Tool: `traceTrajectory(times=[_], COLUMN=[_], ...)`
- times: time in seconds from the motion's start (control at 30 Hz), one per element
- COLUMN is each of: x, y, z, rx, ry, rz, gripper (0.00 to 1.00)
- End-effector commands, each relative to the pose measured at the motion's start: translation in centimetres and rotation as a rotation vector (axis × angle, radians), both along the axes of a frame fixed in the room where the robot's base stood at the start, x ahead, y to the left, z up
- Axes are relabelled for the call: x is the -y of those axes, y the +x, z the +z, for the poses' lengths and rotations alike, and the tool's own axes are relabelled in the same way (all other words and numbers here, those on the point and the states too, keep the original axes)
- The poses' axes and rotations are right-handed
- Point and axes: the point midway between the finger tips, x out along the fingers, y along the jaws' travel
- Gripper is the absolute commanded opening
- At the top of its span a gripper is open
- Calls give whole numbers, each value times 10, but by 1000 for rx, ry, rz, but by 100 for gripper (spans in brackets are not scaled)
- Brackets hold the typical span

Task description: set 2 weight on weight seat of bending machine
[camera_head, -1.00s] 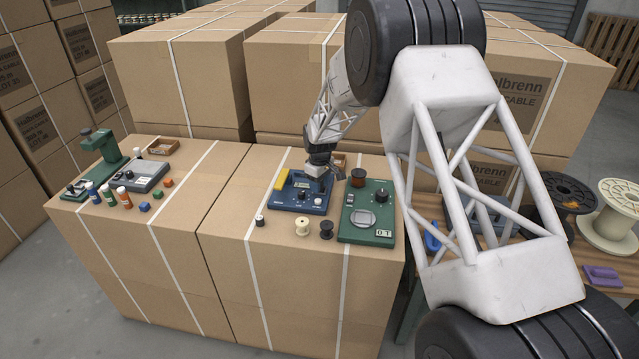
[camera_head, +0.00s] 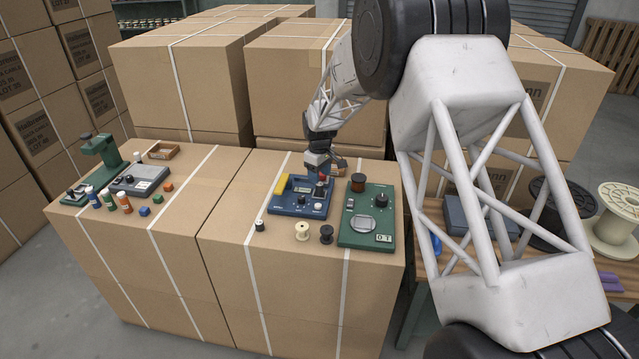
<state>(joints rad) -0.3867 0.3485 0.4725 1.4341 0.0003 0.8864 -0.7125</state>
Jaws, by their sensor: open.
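My gripper (camera_head: 320,171) is open, pointing down over the back right part of a blue machine (camera_head: 287,208). A small red-topped part (camera_head: 322,178) shows just below the fingers; I cannot tell whether they touch it. The blue machine carries a yellow block, a small display and several knobs or pegs. Which of its parts is the weight seat is too small to tell. A small dark cylinder with a pale top (camera_head: 260,225), perhaps a weight, stands left of the machine's front. No marking for weight 2 can be read.
A green device (camera_head: 370,236) with a copper spool (camera_head: 358,182) stands close on the right. A cream spool (camera_head: 302,231) and a black spool (camera_head: 326,234) stand in front. A green press (camera_head: 104,160), grey device (camera_head: 140,179) and small bottles are far left. Bare carton lies between.

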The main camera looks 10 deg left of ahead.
Motion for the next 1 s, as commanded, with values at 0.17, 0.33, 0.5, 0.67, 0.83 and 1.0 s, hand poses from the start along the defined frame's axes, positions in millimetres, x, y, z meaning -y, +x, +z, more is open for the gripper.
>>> traceTrajectory(times=[0.17,0.33,0.5,0.67,0.83,1.0], x=[0,0,0,0,0,0], y=[0,0,0,0,0,0], z=[30,51,61,64,64,64], rx=[1,1,0,0,0,0], ry=[0,0,0,0,0,0], rz=[0,0,0,0,0,0], gripper=[55,55,55,55,55,55])
